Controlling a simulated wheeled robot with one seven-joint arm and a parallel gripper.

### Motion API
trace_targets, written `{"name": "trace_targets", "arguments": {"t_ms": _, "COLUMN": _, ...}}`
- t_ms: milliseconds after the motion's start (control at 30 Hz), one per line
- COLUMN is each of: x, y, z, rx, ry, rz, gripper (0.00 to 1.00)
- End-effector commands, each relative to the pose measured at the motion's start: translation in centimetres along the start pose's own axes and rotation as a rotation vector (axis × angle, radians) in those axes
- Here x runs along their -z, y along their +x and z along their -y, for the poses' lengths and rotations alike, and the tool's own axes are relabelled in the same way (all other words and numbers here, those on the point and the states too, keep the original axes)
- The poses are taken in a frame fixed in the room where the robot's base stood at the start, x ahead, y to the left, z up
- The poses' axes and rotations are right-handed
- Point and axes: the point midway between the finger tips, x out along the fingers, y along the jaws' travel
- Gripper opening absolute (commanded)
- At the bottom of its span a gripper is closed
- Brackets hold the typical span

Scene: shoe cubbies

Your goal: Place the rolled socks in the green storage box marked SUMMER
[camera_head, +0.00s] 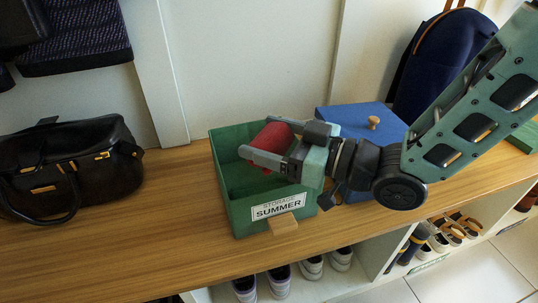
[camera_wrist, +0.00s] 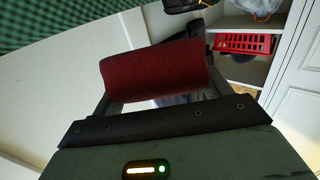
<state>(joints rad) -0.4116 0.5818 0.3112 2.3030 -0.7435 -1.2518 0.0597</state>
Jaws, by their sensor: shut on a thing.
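The rolled socks are a red roll (camera_head: 270,145), held between the fingers of my gripper (camera_head: 262,148). In the wrist view the red ribbed roll (camera_wrist: 155,70) spans the gap between the two fingers. The green storage box (camera_head: 232,200) stands open on the wooden bench top, with a white SUMMER label (camera_head: 278,206) on its front. My gripper is shut on the socks over the box's opening, around rim height. The picture does not show whether the socks touch the box. My gripper hides part of the box's right side.
A blue box with a wooden-knobbed lid (camera_head: 372,122) stands right of the green box, partly behind my arm. A black handbag (camera_head: 75,170) lies at the left. A navy backpack (camera_head: 440,50) leans at the back right. Shoes (camera_head: 280,280) fill cubbies below. Bench top (camera_head: 170,235) is clear between handbag and box.

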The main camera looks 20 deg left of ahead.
Motion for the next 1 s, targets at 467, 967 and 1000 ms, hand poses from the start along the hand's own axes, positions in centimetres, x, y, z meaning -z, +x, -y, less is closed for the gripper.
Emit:
{"name": "trace_targets", "arguments": {"t_ms": 467, "x": -2.5, "y": 0.0, "z": 0.0, "rx": 0.000, "ry": 0.000, "rz": 0.000, "gripper": 0.55}}
{"name": "trace_targets", "arguments": {"t_ms": 967, "x": -3.5, "y": 0.0, "z": 0.0, "rx": 0.000, "ry": 0.000, "rz": 0.000, "gripper": 0.85}}
{"name": "trace_targets", "arguments": {"t_ms": 1000, "x": -3.5, "y": 0.0, "z": 0.0, "rx": 0.000, "ry": 0.000, "rz": 0.000, "gripper": 0.96}}
